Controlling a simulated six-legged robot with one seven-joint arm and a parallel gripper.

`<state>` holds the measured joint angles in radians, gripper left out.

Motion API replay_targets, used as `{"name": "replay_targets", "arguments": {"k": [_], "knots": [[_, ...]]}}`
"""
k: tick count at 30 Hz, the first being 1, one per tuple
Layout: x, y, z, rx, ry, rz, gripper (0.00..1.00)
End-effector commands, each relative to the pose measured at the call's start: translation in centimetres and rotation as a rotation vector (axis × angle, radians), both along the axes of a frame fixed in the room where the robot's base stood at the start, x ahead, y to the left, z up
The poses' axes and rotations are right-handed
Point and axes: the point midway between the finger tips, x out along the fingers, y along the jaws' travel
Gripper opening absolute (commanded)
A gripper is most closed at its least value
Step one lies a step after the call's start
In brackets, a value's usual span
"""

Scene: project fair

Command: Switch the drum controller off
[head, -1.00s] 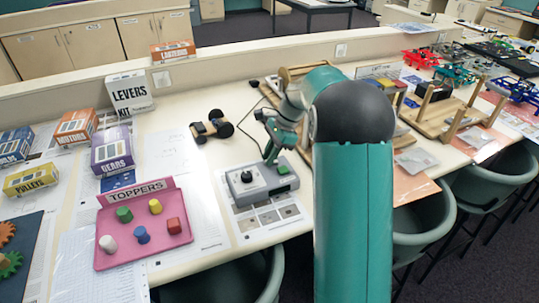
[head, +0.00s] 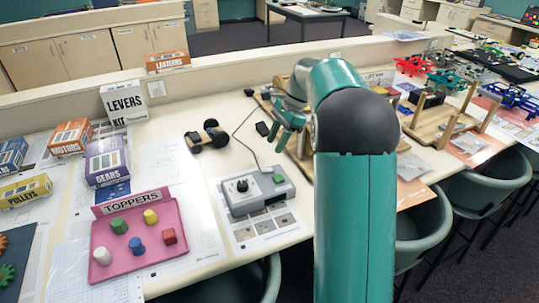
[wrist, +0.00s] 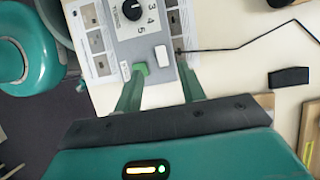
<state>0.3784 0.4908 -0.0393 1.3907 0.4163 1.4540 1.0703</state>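The drum controller (head: 252,198) is a grey box with a black knob (head: 242,185) on a pale dial and a green button (head: 278,179). It stands on a printed sheet on the table. In the wrist view the controller (wrist: 165,76) shows dial numbers, the knob (wrist: 132,9), the green button (wrist: 140,68) and a white piece (wrist: 161,56). My gripper (head: 282,128) is up behind and to the right of the controller, apart from it. In the wrist view my gripper (wrist: 161,72) has its green fingers spread with nothing held. I cannot read an on or off state.
A black cable (head: 243,135) runs behind the controller. A small wheeled cart (head: 208,135) stands at back left. A pink toppers tray (head: 140,240) is to the left. Wooden frames (head: 435,120) stand to the right. Green chairs (head: 485,190) line the front edge.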

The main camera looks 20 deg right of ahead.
Motion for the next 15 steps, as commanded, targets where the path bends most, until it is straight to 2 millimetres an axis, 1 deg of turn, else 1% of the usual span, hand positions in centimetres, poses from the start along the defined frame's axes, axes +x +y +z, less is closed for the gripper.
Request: {"name": "replay_targets", "arguments": {"k": [1, 3, 6, 10, 15], "knots": [[0.1, -0.6, 1.0, -0.002, -0.004, -0.002, 0.4], [0.0, -1.1, 2.2, -0.002, -0.002, -0.002, 0.4], [0.1, -1.7, 3.5, -0.001, -0.002, -0.001, 0.4], [0.0, -2.1, 4.4, 0.0, 0.0, 0.0, 0.4], [0.0, -2.1, 4.6, 0.001, 0.001, 0.0, 0.4]]}}
